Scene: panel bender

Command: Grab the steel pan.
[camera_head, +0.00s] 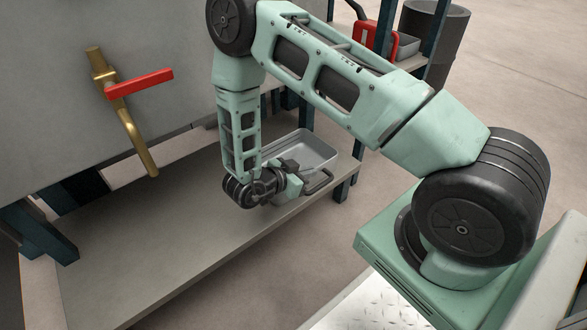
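The steel pan (309,144) is a shallow grey rectangular tray with a raised rim. It sits on the low grey shelf (190,220), near its right end. My arm reaches down over the shelf, and my gripper (300,182) is at the pan's near side, overlapping its near edge in the picture. A dark curved bar (320,183) shows just right of my gripper; I cannot tell whether it is a pan handle or a finger. The wrist hides part of the pan's near left side. Whether the fingers are open or touch the pan is not clear.
A grey panel with a brass fitting and red lever (140,84) stands above the shelf at left. Dark blue posts (348,180) support the shelf. A red object (376,40), another grey tray (405,47) and a dark barrel (440,40) are at top right. The shelf's left part is clear.

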